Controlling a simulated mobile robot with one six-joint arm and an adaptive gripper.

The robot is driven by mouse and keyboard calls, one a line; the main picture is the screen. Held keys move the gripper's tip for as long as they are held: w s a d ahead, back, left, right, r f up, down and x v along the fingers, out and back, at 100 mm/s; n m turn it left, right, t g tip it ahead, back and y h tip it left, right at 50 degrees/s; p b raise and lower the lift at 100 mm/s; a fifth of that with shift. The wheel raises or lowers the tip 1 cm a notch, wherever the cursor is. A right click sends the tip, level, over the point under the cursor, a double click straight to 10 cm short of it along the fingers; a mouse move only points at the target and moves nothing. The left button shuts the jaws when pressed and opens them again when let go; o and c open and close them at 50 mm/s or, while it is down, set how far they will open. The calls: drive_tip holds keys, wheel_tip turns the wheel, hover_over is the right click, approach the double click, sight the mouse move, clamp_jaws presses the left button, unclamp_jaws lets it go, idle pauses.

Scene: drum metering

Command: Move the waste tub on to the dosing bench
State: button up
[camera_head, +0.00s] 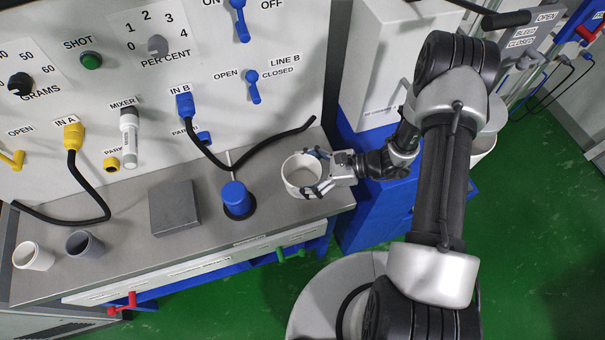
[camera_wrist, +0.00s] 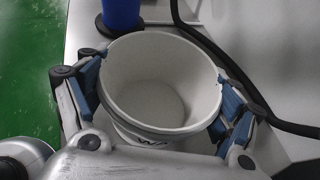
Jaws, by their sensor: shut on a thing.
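The waste tub (camera_head: 298,176) is a white round tub with an open top, at the right end of the grey dosing bench (camera_head: 215,243). In the wrist view the tub (camera_wrist: 160,85) fills the middle, upright and empty inside, with dark lettering partly hidden on its near side. My gripper (camera_head: 316,172) reaches in from the right and is shut on the tub. In the wrist view its two blue-padded fingers (camera_wrist: 158,96) press on opposite sides of the tub. The tub appears to be at the bench top; I cannot tell whether its base touches.
A blue cylinder (camera_head: 236,198) stands left of the tub, with a grey block (camera_head: 174,207) farther left. Two small cups, white (camera_head: 33,257) and grey (camera_head: 85,245), stand at the left end. A black hose (camera_head: 270,141) runs behind the tub. A blue cabinet (camera_head: 372,215) stands right.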

drive_tip(key=shift+f, duration=0.15)
drive_tip(key=o, duration=1.1)
